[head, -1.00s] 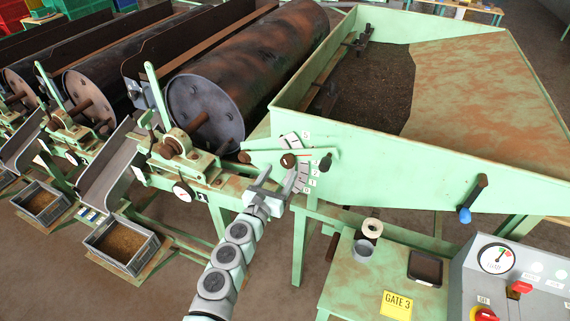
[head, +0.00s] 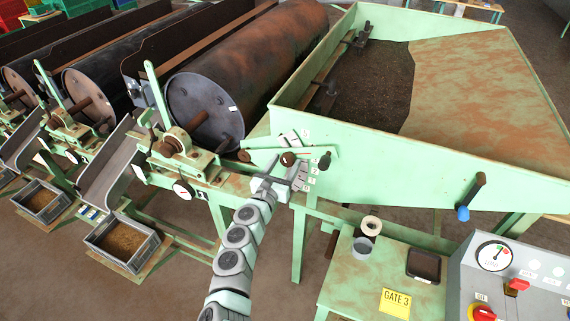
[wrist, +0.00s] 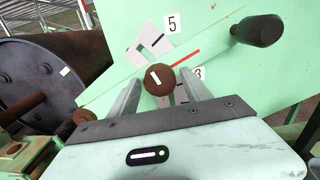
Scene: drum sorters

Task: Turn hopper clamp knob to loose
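The brown round clamp knob (head: 288,159) sits at the pivot of the green lever on the hopper's side. In the wrist view the knob (wrist: 159,80) bears a short white mark, tilted a little from vertical. A red pointer line (wrist: 184,58) slopes up to the right from it, by a numbered scale showing 5 and 3. My gripper (head: 285,178) is just below the knob. In the wrist view my gripper (wrist: 161,78) is open, its fingers on either side of the knob. Whether either finger touches it I cannot tell.
A dark lever handle (wrist: 258,31) sticks out to the right of the knob. The green hopper (head: 400,150) rises behind, and a rusty drum (head: 205,110) lies at left. A stand with a can (head: 362,247) and the grey control box (head: 510,280) are at lower right.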

